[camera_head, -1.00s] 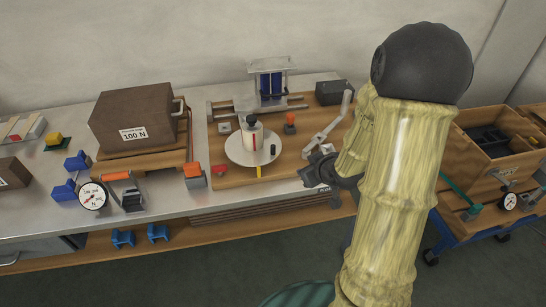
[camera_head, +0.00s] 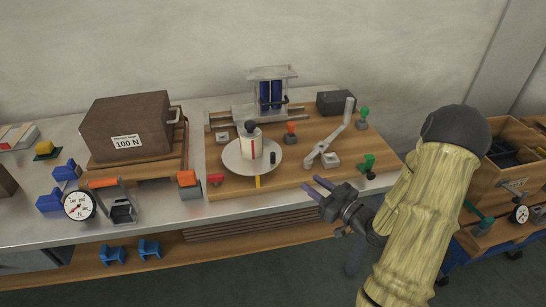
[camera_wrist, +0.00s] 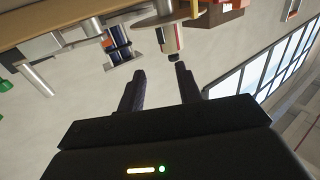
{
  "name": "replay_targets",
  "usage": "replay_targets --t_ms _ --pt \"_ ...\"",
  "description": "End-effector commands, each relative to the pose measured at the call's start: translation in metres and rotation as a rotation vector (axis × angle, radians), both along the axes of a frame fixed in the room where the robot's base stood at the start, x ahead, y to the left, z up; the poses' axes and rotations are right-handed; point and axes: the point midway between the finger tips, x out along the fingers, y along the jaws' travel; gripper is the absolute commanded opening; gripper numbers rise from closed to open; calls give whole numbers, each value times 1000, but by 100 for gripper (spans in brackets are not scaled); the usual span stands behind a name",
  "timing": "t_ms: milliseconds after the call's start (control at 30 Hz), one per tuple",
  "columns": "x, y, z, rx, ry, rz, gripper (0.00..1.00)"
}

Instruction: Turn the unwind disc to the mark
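The unwind disc (camera_head: 233,160) is a pale round plate on the wooden board. A white cylinder with a red stripe (camera_head: 250,143) and a dark knob stands on it, and a small black peg (camera_head: 272,158) stands near its right edge. A yellow mark (camera_head: 258,181) is on the board at the disc's front edge. My gripper (camera_head: 313,188) is right of and in front of the disc, apart from it, by the board's front edge. Its fingers are spread and empty. The wrist view (camera_wrist: 158,80) shows the two fingers apart, with the white-and-red cylinder (camera_wrist: 170,40) beyond them.
A metal lever (camera_head: 335,137) and green pieces (camera_head: 368,162) stand right of the disc. An orange-topped block (camera_head: 189,184) and a brown 100 N box (camera_head: 125,127) are to the left. A slotted metal frame with blue inside (camera_head: 271,92) stands behind. A wooden crate (camera_head: 500,175) is at far right.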

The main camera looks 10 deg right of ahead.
Motion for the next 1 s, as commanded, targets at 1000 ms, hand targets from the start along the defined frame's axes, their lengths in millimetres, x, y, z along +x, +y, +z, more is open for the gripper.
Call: replay_targets --t_ms 1000 --pt "135 80 0 0 1 4 35"
